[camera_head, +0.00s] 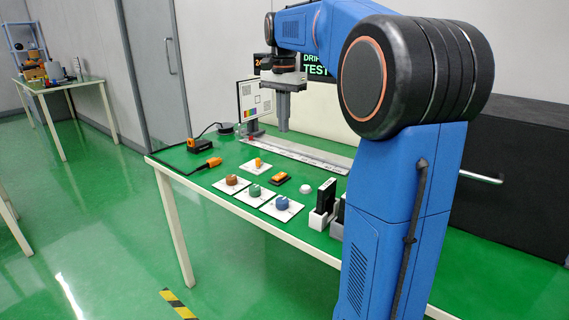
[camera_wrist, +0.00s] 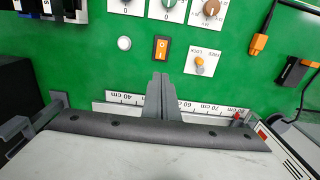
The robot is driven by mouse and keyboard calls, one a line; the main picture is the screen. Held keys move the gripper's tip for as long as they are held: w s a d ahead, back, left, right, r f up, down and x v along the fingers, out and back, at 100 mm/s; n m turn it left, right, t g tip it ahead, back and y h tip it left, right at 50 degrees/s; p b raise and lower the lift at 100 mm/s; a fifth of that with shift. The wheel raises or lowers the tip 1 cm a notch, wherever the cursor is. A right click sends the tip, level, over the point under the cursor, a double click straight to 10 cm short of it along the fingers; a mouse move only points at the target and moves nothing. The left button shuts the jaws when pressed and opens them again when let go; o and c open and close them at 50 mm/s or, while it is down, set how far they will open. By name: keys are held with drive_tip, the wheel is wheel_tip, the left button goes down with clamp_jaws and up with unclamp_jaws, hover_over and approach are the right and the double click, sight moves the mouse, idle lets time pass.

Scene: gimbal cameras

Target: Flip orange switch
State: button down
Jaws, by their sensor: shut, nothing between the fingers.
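The orange switch is a small rocker in a dark frame on the green table; it shows in the head view (camera_head: 279,179) and in the wrist view (camera_wrist: 161,48), where white marks are visible on it. Its exact tilt is hard to tell. My gripper (camera_head: 283,128) points down above the table's far part in the head view, apart from the switch. In the wrist view my gripper (camera_wrist: 159,77) shows its fingers together and empty, with the tips just below the switch in the picture.
A toggle with an orange knob on a white plate (camera_wrist: 202,63) is right of the switch, and a white button (camera_wrist: 124,43) is left. Several knobs, including a blue one (camera_head: 282,203), stand nearby. A long ruler (camera_head: 300,154) lies behind. Black modules (camera_head: 325,196) stand at right.

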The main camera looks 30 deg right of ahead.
sight(281, 174)
drive_tip(key=shift+w+d, duration=0.1)
idle(0.3)
wheel_tip(281, 174, down, 14)
idle(0.7)
drive_tip(key=shift+d+f, duration=0.15)
idle(0.3)
drive_tip(key=shift+s+a+r, duration=0.25)
drive_tip(key=shift+a+r, duration=0.15)
drive_tip(key=shift+a, duration=0.3)
